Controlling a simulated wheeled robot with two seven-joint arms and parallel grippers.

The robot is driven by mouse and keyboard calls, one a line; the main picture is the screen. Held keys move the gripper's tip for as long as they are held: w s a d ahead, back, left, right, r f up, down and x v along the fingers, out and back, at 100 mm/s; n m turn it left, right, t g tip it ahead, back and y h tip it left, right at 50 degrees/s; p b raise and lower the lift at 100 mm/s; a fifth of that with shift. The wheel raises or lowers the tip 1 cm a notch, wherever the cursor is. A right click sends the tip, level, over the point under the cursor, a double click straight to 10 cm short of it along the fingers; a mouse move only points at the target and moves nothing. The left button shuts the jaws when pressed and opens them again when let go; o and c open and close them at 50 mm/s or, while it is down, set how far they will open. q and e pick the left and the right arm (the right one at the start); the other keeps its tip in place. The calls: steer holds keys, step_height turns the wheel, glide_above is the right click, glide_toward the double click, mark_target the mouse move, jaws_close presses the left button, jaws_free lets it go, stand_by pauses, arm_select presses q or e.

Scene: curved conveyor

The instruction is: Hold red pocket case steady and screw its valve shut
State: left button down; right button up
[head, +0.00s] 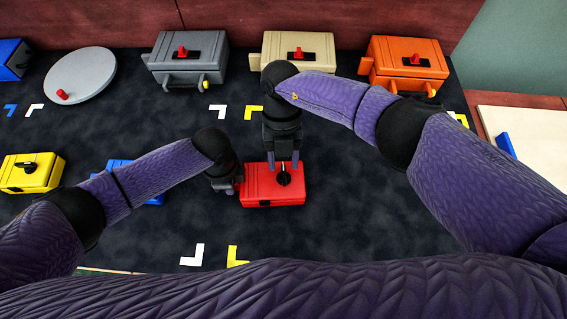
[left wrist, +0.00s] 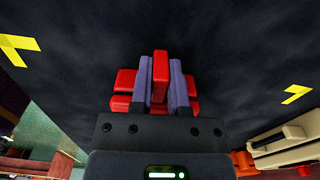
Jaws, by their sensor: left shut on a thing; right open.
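The red pocket case (head: 274,197) lies on the dark mat in the middle of the head view. Its black valve (head: 284,179) sits on the top face. My left gripper (head: 237,185) is at the case's left side; the left wrist view shows a red bar of the case (left wrist: 160,78) between its purple fingers. My right gripper (head: 283,166) points down over the valve with its fingers open, one on either side of it. I cannot tell whether the fingers touch the valve.
Grey (head: 187,60), cream (head: 298,55) and orange (head: 404,62) cases line the back. A grey disc (head: 80,77) lies at the left. A yellow case (head: 30,173) and a partly hidden blue case (head: 120,165) stand left of my left gripper. The mat is clear in front of the red case.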

steer(key=v, duration=1)
arm_select(q)
steer(key=c, duration=0.5)
jaws_free()
steer(key=shift+c, duration=0.2)
